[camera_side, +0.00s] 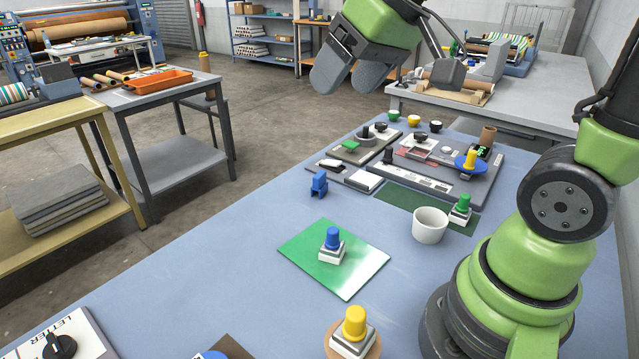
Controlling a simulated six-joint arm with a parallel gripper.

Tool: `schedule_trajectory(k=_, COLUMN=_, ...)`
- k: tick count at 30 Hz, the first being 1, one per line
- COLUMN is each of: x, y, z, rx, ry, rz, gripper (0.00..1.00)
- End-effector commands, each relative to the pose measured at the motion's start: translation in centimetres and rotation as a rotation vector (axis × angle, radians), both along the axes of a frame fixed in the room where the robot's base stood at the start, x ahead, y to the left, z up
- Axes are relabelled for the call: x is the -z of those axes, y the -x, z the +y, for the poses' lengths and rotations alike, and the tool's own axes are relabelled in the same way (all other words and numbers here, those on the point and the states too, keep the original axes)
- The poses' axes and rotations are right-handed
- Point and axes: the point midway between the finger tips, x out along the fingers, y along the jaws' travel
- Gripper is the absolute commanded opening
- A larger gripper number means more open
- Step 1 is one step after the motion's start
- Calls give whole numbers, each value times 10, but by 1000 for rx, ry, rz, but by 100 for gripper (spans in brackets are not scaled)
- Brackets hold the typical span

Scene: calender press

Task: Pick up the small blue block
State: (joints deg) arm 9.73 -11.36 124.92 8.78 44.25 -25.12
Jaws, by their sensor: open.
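A small blue block-like piece (319,184) stands on the blue table, left of the grey panels. A blue round knob on a white and grey square base (332,244) sits on a green sheet (296,246) nearer the camera. I cannot tell for certain which of the two is the small blue block. My gripper (349,82) is open and empty, high at the top of the view. It is well above the table and apart from both blue things.
A white cup (430,225) stands right of the green sheet, near a green knob (462,208). A yellow knob (354,328) is at the front. Grey panels (440,180) with several parts lie behind. The table's left side (200,270) is clear.

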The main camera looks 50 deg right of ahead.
Motion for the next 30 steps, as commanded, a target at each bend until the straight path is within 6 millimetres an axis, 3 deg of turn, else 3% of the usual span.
schedule_trajectory(k=1, x=10, y=-19, z=-11, rx=-16, ry=17, rz=20, gripper=72)
schedule_trajectory(k=6, x=50, y=-73, z=-52, rx=-97, ry=84, rz=51, gripper=72)
schedule_trajectory(k=12, x=121, y=-116, z=-106, rx=-187, ry=150, rz=89, gripper=72)
schedule_trajectory(k=18, x=187, y=-129, z=-146, rx=-255, ry=195, rz=118, gripper=72)
schedule_trajectory(k=23, x=211, y=-130, z=-158, rx=-282, ry=212, rz=128, gripper=72)
schedule_trajectory(k=30, x=244, y=-142, z=-157, rx=-290, ry=213, rz=129, gripper=72)
